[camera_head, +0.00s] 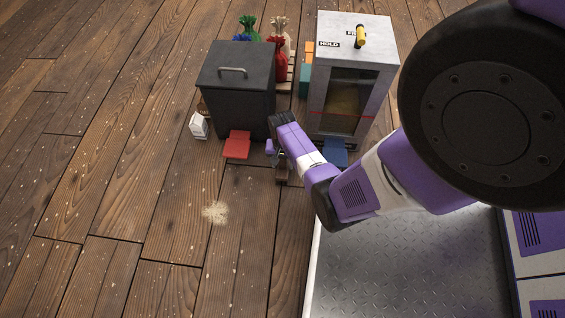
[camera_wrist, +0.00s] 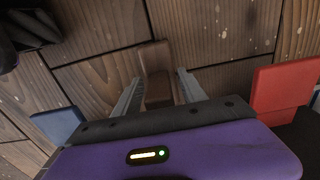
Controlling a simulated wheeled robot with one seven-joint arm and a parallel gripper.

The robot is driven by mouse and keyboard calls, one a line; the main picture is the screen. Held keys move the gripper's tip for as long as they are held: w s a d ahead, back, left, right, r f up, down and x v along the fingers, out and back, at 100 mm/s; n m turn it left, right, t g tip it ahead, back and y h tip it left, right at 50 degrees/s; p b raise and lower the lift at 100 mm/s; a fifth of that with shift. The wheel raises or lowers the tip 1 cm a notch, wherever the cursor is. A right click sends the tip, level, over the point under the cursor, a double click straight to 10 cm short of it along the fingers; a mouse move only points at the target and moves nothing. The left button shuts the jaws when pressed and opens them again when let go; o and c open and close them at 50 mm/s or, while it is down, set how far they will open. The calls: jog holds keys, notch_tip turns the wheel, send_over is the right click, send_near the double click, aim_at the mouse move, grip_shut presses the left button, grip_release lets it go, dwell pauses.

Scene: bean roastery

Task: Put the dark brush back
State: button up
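My gripper (camera_wrist: 157,76) reaches down near the floor in the wrist view, its two grey fingers apart. A brown, wood-coloured piece (camera_wrist: 155,60) shows between and past the fingertips. Gaps show beside its nearer part; contact at the tips is unclear. In the head view my gripper (camera_head: 270,148) is by the front of the two bins, with a small brown piece (camera_head: 282,174) just below it. I cannot tell for sure whether this brown piece is the dark brush. No bristles show, and my arm hides part of this area.
A dark lidded bin (camera_head: 236,88) with a red pedal (camera_head: 237,145) stands left of a grey glass-fronted cabinet (camera_head: 350,85) with a blue pedal (camera_head: 336,152). A yellow-handled item (camera_head: 360,36) lies on top.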

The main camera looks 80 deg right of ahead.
notch_tip(320, 180, up, 12)
jog(key=p, duration=0.7)
jog(key=shift+r, duration=0.1)
jog(key=shift+s+a+n, duration=0.15)
jog(key=shift+a+n, duration=0.15)
jog(key=shift+a, duration=0.1)
jog(key=s+a+r+n+t+h, duration=0.1)
jog(key=a+r+n+t+h, duration=0.5)
jog(key=a, duration=0.9)
jog(key=s+a+r+n+t+y, duration=0.1)
jog(key=a+r, duration=0.4)
jog(key=r, duration=0.5)
jog(key=s+a+r+n+t+y, duration=0.1)
jog(key=a+r+n+t+y, duration=0.2)
jog(key=r, duration=0.7)
jog(key=s+a+r+n+t+y, duration=0.2)
jog(key=a+r+n+t, duration=0.3)
jog(key=r, duration=0.6)
jog(key=a+n, duration=0.1)
jog(key=a, duration=0.1)
jog(key=shift+a+n, duration=0.3)
jog(key=shift+a, duration=0.1)
